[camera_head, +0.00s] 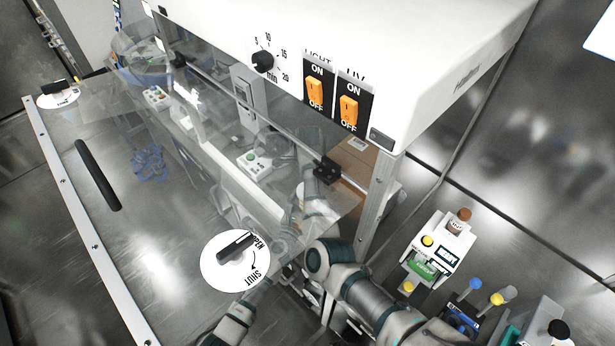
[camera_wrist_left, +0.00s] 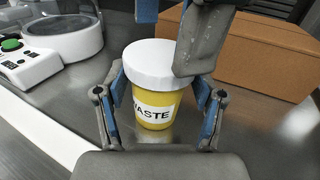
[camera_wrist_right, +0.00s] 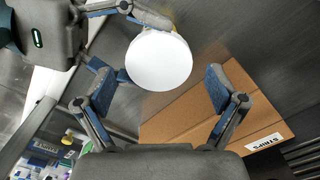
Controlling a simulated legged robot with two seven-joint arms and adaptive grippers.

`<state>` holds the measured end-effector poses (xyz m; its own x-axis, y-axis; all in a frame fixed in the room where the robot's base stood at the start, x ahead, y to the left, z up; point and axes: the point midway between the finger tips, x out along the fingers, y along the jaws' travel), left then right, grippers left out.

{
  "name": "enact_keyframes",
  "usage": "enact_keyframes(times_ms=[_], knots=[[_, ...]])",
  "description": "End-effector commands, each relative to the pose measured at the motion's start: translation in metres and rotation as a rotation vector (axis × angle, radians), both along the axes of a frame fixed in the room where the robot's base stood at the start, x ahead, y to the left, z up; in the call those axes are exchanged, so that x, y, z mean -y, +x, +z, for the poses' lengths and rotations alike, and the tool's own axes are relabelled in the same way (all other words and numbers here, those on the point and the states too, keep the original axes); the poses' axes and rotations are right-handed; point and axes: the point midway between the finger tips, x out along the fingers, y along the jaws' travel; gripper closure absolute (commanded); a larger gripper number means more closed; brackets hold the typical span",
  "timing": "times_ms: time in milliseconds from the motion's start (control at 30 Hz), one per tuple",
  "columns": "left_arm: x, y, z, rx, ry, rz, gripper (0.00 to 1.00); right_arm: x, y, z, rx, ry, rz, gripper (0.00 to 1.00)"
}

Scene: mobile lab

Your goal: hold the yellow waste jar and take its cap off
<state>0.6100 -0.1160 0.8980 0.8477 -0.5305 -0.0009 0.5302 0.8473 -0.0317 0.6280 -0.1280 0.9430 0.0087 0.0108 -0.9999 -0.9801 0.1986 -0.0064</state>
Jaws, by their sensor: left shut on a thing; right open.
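The yellow waste jar (camera_wrist_left: 158,119) stands upright, with its white cap (camera_wrist_left: 152,60) on, in the left wrist view. My left gripper (camera_wrist_left: 160,90) is shut on the jar's body below the cap, one finger on each side. In the right wrist view the white cap (camera_wrist_right: 159,62) is seen from above and hides most of the jar. My right gripper (camera_wrist_right: 160,78) is open over the cap, its fingers on either side and apart from it. One right finger shows close to the cap's right edge in the left wrist view. In the head view the jar cannot be made out.
A brown cardboard box (camera_wrist_left: 268,58) lies behind and right of the jar. A small white device with a green button (camera_wrist_left: 25,62) stands at the left.

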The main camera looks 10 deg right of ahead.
Motion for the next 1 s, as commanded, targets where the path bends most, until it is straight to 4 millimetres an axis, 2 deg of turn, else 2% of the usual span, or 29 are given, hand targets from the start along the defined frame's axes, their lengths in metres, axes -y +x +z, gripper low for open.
enact_keyframes(times_ms=[133,433,467,600,700,733,800,833,1000], knots=[[0.0001,0.0000,0.0002,0.000,0.000,0.000,1.00,-0.0001,0.0001,-0.0129,0.000,0.001,0.000,0.06],[0.0001,0.0000,0.0002,0.000,0.000,0.000,1.00,-0.0006,0.0002,-0.0160,0.001,0.002,0.001,0.06],[0.0001,0.0000,0.0002,0.000,0.000,0.000,1.00,-0.0006,0.0002,-0.0160,0.001,0.002,0.001,0.10],[0.0001,0.0000,0.0002,0.000,0.000,0.000,1.00,-0.0005,0.0003,-0.0159,0.001,0.002,0.001,0.45],[0.0002,-0.0001,0.0003,0.000,0.000,-0.001,1.00,-0.0004,0.0006,-0.0160,0.002,0.002,0.001,0.67],[0.0002,-0.0002,0.0003,0.001,-0.001,-0.001,1.00,-0.0004,0.0006,-0.0160,0.002,0.002,0.000,0.20],[0.0003,-0.0001,0.0003,0.001,-0.001,-0.001,1.00,-0.0003,0.0006,-0.0161,0.002,0.002,0.000,0.03],[0.0003,-0.0001,0.0003,0.000,0.000,-0.001,1.00,-0.0003,0.0006,-0.0160,0.002,0.002,0.000,0.00],[0.0002,-0.0002,0.0003,0.000,0.000,-0.001,1.00,-0.0005,0.0004,-0.0159,0.001,0.002,0.001,0.00]])
